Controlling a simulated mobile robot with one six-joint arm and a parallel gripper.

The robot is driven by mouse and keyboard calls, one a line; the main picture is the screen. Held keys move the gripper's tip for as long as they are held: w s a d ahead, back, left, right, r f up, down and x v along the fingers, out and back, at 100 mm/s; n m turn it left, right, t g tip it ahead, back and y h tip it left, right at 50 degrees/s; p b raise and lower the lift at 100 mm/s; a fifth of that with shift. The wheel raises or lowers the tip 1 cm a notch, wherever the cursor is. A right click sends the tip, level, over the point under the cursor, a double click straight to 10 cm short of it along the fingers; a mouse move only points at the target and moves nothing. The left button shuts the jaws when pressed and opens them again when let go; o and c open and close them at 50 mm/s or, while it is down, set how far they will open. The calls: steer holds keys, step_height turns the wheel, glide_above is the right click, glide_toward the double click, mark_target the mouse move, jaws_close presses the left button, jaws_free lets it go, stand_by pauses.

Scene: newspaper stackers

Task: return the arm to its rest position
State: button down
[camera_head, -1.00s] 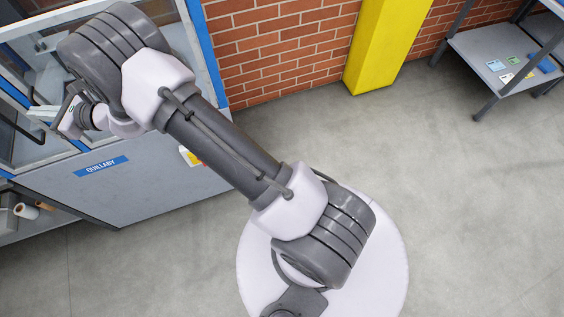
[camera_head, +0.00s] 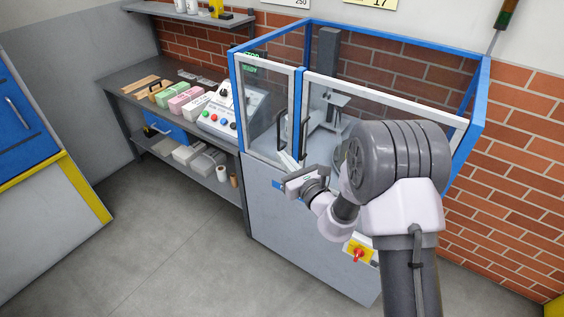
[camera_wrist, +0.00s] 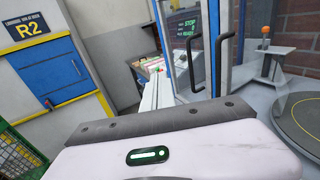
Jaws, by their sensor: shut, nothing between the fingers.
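My gripper (camera_head: 286,161) is shut and empty, held in front of the blue-framed machine enclosure (camera_head: 300,95). Its pale fingers (camera_wrist: 157,93) also show in the wrist view, beyond the dark edge of the gripper's body. My arm reaches up from the lower right in the head view, with the elbow high and the wrist bent to the left. The arm covers part of the enclosure's front. I cannot tell how far the fingers are from the enclosure's doors.
Dark handles (camera_wrist: 195,55) stand close beyond my gripper. A bench (camera_head: 140,75) with coloured stacks and a button console (camera_head: 232,112) stands left of the enclosure. A red knob on yellow (camera_head: 358,254) sits low on the cabinet. Grey floor (camera_head: 170,240) is clear at left.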

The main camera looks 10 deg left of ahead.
steer(key=s+a+r+n+g+y+b, duration=0.2)
steer(key=s+r+n+g, duration=0.4)
steer(key=s, duration=0.5)
steer(key=s+a+r+n+g+y+b, duration=0.1)
steer(key=s+a+r+n+g, duration=0.1)
steer(key=s+r+n+g, duration=0.6)
steer(key=s+d+f+n+t+h+b, duration=0.1)
steer(key=s+d+f+n+h, duration=0.3)
steer(key=s, duration=0.3)
steer(key=s+d+f+n+t+h+b, duration=0.1)
steer(key=s+d+f+n+h, duration=0.15)
steer(key=s+d, duration=0.4)
steer(key=s+d+n+t+h, duration=0.1)
steer(key=s+d+h, duration=0.1)
steer(key=d, duration=0.4)
steer(key=s+d+n+t+h+b, duration=0.1)
steer(key=d+n+t+h, duration=0.1)
steer(key=d, duration=0.4)
steer(key=shift+s+f+t+h, duration=0.3)
steer(key=shift+s+f+h, duration=0.05)
steer(key=shift+h, duration=0.4)
steer(key=c, duration=2.2)
jaws_free()
steer(key=shift+n, duration=0.25)
